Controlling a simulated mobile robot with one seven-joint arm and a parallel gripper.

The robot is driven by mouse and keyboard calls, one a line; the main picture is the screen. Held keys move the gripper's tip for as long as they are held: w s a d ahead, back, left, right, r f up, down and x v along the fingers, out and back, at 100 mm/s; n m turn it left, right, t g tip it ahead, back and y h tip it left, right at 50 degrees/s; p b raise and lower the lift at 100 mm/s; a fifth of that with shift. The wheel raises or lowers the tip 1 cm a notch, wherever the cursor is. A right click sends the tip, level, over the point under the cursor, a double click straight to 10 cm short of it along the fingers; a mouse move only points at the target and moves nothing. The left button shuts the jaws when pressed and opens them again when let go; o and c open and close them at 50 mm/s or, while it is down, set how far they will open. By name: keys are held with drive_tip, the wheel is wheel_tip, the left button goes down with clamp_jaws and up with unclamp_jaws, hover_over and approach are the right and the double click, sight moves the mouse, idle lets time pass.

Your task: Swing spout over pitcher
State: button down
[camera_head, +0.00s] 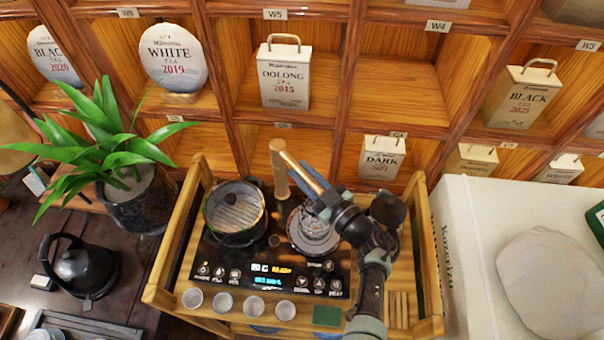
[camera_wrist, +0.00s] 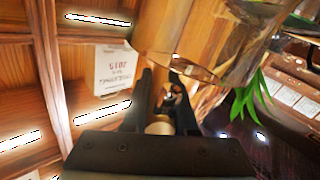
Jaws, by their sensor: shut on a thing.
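A wooden spout (camera_head: 300,168) slants from the top of a short wooden post (camera_head: 278,172) down toward my gripper. My gripper (camera_head: 326,198) is shut on the spout near its lower right end, above the right side of the stove. In the wrist view my gripper's dark fingers (camera_wrist: 160,84) flank a small tan rounded piece (camera_wrist: 158,127), and a large wooden piece (camera_wrist: 190,40) fills the top. A clear glass vessel (camera_head: 314,238), possibly the pitcher, stands on the right burner below the gripper, partly hidden by my arm.
A dark pot (camera_head: 235,216) with a slatted top sits on the left burner. Several small cups (camera_head: 223,302) line the cart's front edge. A potted plant (camera_head: 140,200) and a black kettle (camera_head: 82,268) stand left. Shelves with tea packages (camera_head: 284,77) rise behind; a white box (camera_head: 468,250) is right.

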drive_tip(key=c, duration=0.7)
unclamp_jaws()
drive_tip(key=v, duration=1.3)
drive_tip(key=shift+a, duration=0.1)
